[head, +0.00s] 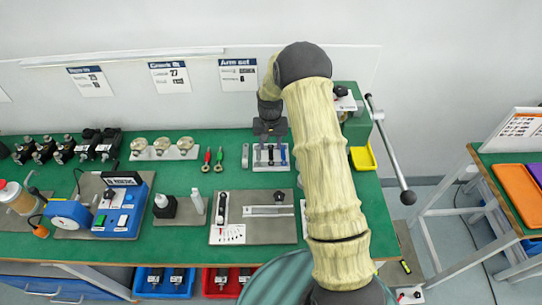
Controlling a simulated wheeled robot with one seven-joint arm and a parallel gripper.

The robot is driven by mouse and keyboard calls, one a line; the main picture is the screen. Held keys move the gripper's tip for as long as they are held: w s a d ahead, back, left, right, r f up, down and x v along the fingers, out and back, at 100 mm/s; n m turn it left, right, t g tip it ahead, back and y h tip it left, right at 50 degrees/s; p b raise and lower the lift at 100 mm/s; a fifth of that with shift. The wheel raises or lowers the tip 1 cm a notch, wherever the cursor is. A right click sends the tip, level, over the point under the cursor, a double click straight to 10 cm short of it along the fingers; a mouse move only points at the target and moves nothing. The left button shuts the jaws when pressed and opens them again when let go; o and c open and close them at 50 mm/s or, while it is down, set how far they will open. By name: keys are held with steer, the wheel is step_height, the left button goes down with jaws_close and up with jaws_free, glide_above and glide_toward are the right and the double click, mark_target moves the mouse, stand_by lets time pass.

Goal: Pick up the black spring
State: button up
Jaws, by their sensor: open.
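My gripper (270,139) is at the end of my cream-sleeved arm, pointing down over the back of the green bench. It is open, above or just at a small white holder (258,164) with several slim upright parts, some dark and one blue. I cannot tell whether the fingers touch any of them. I cannot make out the black spring for certain. It may be among the dark parts by the fingers, partly hidden by my gripper, but they are too small to tell.
Red and green-handled tools (213,158) lie left of the holder. A grey mat (228,210) with metal gauges lies in front. A blue device (122,208) and black units (62,148) stand left. A lever press (388,150) and yellow bin (363,158) are right.

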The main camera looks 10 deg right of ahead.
mark_target(271, 155)
steer(key=shift+d+f+p, duration=0.1)
steer(key=shift+f+p, duration=0.7)
steer(key=shift+f, duration=1.8)
jaws_close()
